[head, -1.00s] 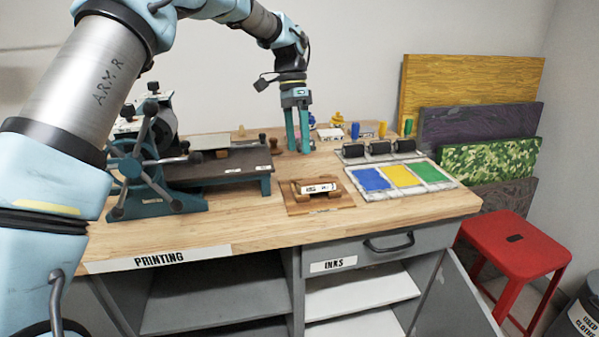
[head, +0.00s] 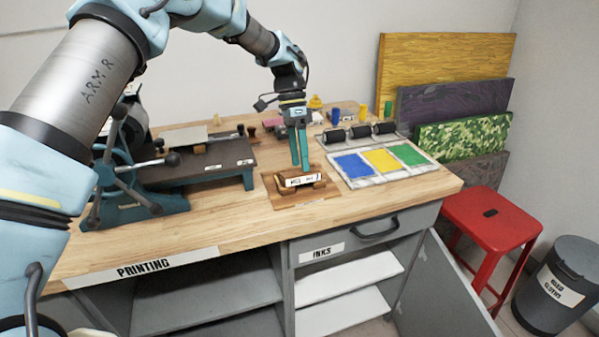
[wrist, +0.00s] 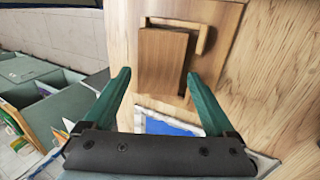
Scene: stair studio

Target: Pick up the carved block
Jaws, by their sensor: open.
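The carved block is the brown wooden block (head: 301,182) on a small wooden board (head: 282,203) near the bench's front edge, with a white label facing me. In the wrist view the block (wrist: 163,60) lies flat on the board, beside a raised L-shaped wooden strip (wrist: 203,38). My gripper (head: 301,167) is open and empty, with teal fingers pointing down just above and behind the block. In the wrist view the fingers (wrist: 160,80) are spread to either side of the block's near end. I cannot tell whether they touch anything.
An ink slab (head: 349,184) with blue, yellow and green patches lies to the right, with black rollers (head: 359,132) behind. A printing press (head: 125,170) stands left. A red stool (head: 490,218) and a grey bin (head: 560,285) are at the right. The bench front is clear.

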